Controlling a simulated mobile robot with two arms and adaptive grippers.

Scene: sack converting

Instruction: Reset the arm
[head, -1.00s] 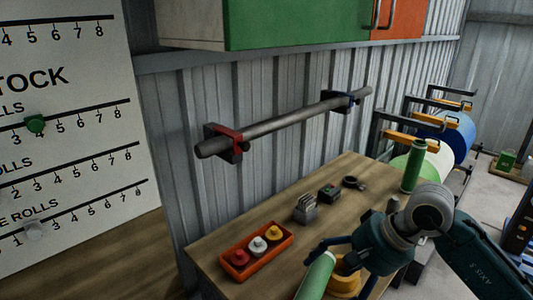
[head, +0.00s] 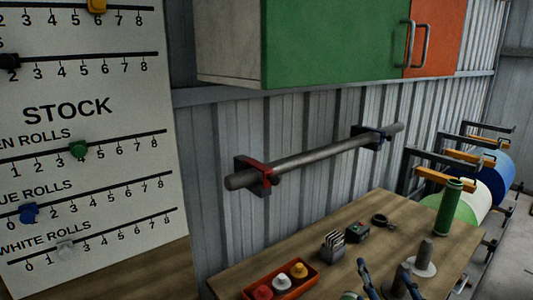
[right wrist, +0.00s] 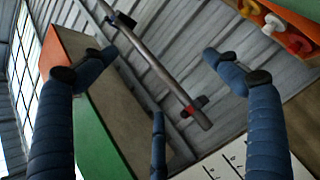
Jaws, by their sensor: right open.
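My right gripper (head: 384,270) shows at the bottom edge of the head view, its blue fingers pointing up over the front of the wooden table (head: 345,222). In the right wrist view the dark-tipped blue fingers (right wrist: 155,75) are spread wide with nothing between them. The gripper is open and empty. Most of my right arm is outside the head view. My left gripper is in neither view.
A grey rod (head: 315,155) hangs in wall brackets below the green and orange cabinet (head: 330,45). A stock board (head: 85,150) stands left.

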